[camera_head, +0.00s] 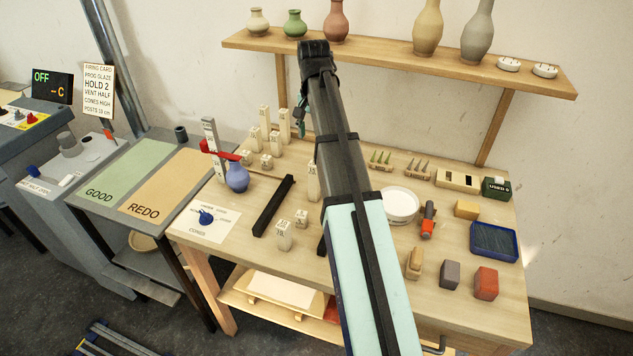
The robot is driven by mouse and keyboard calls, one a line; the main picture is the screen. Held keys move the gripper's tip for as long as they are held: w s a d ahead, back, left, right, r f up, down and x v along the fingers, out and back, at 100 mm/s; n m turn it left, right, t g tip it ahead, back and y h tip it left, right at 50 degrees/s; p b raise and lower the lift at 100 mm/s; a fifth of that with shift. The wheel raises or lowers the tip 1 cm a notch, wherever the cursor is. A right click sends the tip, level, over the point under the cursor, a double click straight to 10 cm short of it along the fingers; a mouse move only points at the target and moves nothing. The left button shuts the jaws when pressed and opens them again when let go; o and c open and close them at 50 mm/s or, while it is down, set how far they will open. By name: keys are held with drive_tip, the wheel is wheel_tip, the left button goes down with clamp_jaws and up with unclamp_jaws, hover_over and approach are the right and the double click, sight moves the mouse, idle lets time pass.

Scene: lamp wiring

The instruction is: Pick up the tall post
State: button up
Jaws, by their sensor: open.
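Several cream posts of different heights stand upright on the wooden bench. Two tall-looking posts, a left one (265,119) and a right one (285,122), stand at the back, with shorter posts (255,138) around them. Another tall-looking post (313,182) stands nearer, partly hidden by my arm. Two short posts (284,236) stand toward the front. I cannot tell which is the tallest. My gripper (301,120) shows only in part beside my arm, near the back posts. It is open, with nothing seen in it; its fingertips are mostly hidden.
A grey upright gauge with a red arm (222,154) and a blue vase (237,178) stand left of the posts. A black bar (273,206) lies in front. A shelf with vases (400,62) hangs behind. A white dish (399,205) and small blocks occupy the right.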

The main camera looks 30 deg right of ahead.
sight(314, 163)
wheel_tip(314, 163, down, 9)
drive_tip(key=shift+r+p, duration=0.15)
drive_tip(key=shift+p, duration=0.9)
drive_tip(key=shift+f+p, duration=1.2)
drive_tip(key=shift+f, duration=1.45)
clamp_jaws()
